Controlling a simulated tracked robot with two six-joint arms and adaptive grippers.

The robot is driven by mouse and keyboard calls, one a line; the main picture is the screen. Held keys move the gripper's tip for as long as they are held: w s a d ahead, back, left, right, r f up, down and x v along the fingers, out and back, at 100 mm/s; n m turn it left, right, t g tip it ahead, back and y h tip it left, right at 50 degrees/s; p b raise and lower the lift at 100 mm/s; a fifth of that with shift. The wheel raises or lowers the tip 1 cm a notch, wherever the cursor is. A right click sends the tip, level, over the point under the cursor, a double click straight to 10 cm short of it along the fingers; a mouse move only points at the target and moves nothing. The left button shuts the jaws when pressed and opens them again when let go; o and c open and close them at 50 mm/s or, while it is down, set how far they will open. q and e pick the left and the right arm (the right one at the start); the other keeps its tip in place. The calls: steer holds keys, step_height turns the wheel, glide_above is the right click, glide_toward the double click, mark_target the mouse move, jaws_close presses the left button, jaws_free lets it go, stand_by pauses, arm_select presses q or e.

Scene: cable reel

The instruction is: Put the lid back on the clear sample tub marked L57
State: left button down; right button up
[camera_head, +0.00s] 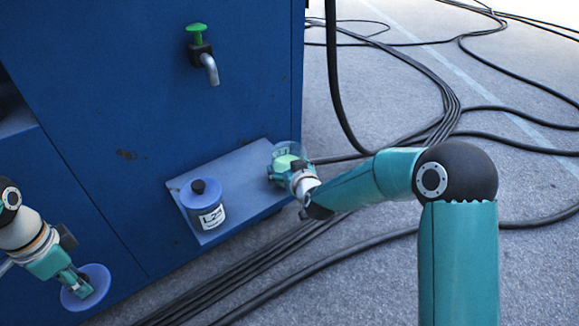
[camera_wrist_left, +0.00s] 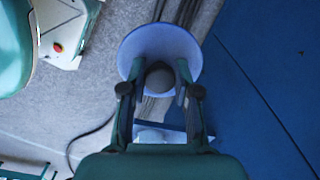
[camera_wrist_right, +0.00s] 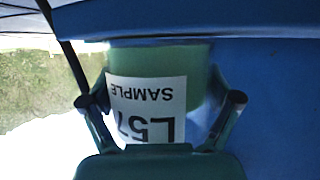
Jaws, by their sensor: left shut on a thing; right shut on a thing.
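The clear sample tub (camera_head: 287,149) stands at the right end of the blue shelf, with green contents. Its white label (camera_wrist_right: 148,105) reads L57 SAMPLE, upside down in the right wrist view. No lid shows on it in the head view. My right gripper (camera_head: 283,168) is shut around the tub's sides. A round blue lid (camera_head: 99,273) is held at the lower left in the head view, away from the shelf. My left gripper (camera_head: 80,284) is shut on the lid's dark knob (camera_wrist_left: 160,78). The disc also shows beyond the fingers in the left wrist view (camera_wrist_left: 160,40).
A second tub (camera_head: 204,208), blue-lidded with a label starting L2, stands on the shelf (camera_head: 238,172) left of the clear tub. A tap (camera_head: 207,65) with a green handle sticks out above. Black cables (camera_head: 420,80) lie on the ground to the right.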

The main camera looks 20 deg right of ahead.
steer(key=shift+r, duration=0.2)
